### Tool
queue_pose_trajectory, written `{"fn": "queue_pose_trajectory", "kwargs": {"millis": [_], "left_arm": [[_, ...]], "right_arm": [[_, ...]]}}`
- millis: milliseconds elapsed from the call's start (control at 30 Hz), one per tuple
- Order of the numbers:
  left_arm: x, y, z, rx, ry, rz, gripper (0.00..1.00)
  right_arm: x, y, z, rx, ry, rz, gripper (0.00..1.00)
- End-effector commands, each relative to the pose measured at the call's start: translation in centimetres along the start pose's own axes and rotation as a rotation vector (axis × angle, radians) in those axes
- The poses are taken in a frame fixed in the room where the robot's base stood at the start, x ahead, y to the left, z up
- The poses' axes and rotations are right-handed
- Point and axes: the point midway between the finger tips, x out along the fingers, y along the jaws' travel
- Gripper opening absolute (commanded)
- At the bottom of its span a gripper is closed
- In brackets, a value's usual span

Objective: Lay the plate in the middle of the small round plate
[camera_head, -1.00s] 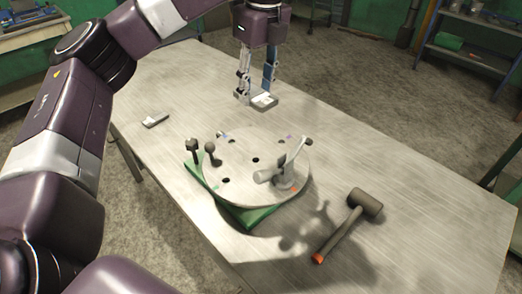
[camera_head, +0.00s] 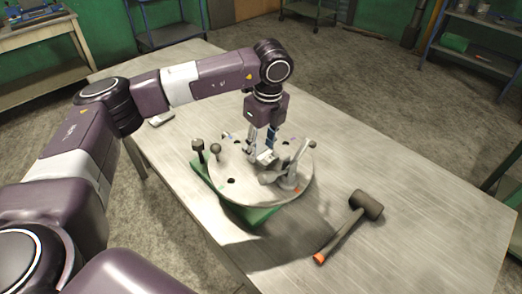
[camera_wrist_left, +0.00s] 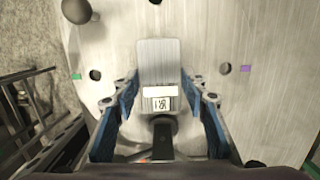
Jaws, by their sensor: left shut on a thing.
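The small round plate (camera_head: 240,190) is a pale metal disc with dark holes and small coloured marks, lying on a green base on the table. My left gripper (camera_head: 261,153) points down over its far middle part, shut on the plate (camera_head: 267,157), a small grey metal block with a white label. In the left wrist view the plate (camera_wrist_left: 158,65) sits between the two blue-padded fingers (camera_wrist_left: 166,100), above the disc surface. I cannot tell whether it touches the disc. My right gripper is not in view.
A clamp with a lever (camera_head: 291,178) stands on the disc, close right of my gripper. Two dark knobbed posts (camera_head: 198,147) stand at the disc's left edge. A mallet (camera_head: 351,222) lies to the right. Another small block (camera_head: 161,118) lies at the table's left. The table's far right is clear.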

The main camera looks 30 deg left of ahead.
Motion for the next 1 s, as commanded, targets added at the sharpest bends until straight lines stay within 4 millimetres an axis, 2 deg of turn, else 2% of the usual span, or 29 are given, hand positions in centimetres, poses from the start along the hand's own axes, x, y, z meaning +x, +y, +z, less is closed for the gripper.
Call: {"fn": "queue_pose_trajectory", "kwargs": {"millis": [200, 567, 600, 733, 1000], "left_arm": [[2.1, -0.1, -0.2, -0.001, 0.0, -0.002, 0.0], [2.6, -0.1, -0.3, -0.001, 0.0, -0.002, 0.0], [2.5, 0.0, -0.3, 0.0, 0.0, 0.0, 0.44], [2.5, 0.0, -0.3, 0.0, 0.0, 0.001, 0.57], [2.4, 0.0, -0.3, 0.0, 0.0, 0.001, 0.57]], "right_arm": [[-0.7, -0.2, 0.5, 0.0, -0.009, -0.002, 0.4], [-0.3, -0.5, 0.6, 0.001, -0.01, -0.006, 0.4], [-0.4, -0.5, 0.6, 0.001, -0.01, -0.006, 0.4], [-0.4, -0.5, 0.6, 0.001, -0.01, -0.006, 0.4], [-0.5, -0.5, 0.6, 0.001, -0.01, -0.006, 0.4]]}}
